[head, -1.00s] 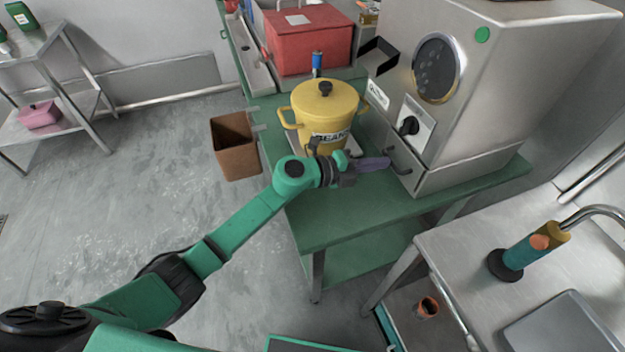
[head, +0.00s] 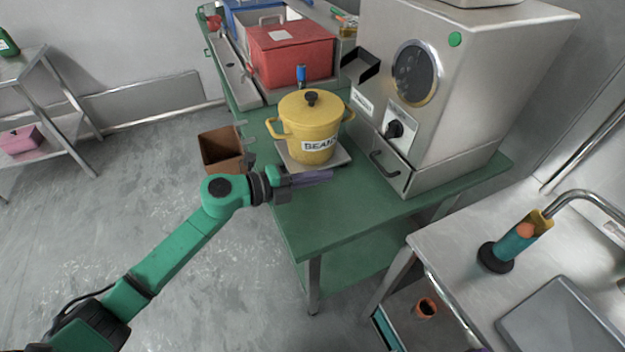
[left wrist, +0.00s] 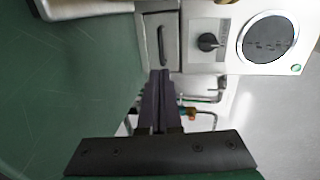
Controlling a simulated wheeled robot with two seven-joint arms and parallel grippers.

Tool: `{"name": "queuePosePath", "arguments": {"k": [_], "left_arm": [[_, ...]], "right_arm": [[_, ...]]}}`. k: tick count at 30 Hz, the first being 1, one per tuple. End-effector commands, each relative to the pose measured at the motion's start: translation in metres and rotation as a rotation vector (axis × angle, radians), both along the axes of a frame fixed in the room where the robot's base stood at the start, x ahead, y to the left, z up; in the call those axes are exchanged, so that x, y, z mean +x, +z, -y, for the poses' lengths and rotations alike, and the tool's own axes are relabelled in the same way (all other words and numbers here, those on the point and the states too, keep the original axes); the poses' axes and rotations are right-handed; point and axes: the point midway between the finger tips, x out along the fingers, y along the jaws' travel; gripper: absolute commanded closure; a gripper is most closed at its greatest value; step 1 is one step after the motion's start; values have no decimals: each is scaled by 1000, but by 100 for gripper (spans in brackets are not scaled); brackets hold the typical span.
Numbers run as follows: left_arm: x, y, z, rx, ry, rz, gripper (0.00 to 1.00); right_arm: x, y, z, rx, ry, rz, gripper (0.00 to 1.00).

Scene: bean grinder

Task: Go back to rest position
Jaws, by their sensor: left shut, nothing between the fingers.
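My left gripper (head: 312,178) is shut and empty, held over the front part of the green table (head: 345,220), just in front of the yellow pot's scale. In the left wrist view its dark fingers (left wrist: 160,98) are together with nothing between them, and the grinder's drawer handle (left wrist: 163,46) shows beyond them. The steel bean grinder (head: 445,130) stands to the right of the gripper, apart from it. Its drawer looks closed. My right gripper is not in view.
A yellow pot labelled BEANS (head: 312,128) sits on a scale (head: 338,158) close behind the gripper. A brown bin (head: 222,150) stands left of the table. A red box (head: 290,52) is behind. A steel counter (head: 460,235) is at right. Floor at left is clear.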

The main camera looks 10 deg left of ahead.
Motion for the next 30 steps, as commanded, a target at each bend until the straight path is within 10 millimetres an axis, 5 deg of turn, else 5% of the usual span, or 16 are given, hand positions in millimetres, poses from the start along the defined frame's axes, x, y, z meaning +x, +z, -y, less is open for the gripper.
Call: {"name": "queuePosePath", "arguments": {"k": [9,13,17,20,24,30], "left_arm": [[-7,5,-12,-11,7,1,100],[6,37,-16,-195,160,7,100],[30,67,-77,-547,580,-100,100],[29,39,-141,-727,932,-295,100],[-14,-37,-200,-816,1333,-648,100],[-91,-109,-216,-763,1619,-1047,100]], "right_arm": [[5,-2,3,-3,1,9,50],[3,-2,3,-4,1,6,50],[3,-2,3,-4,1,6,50],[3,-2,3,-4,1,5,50],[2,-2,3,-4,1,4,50],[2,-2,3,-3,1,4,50]]}}
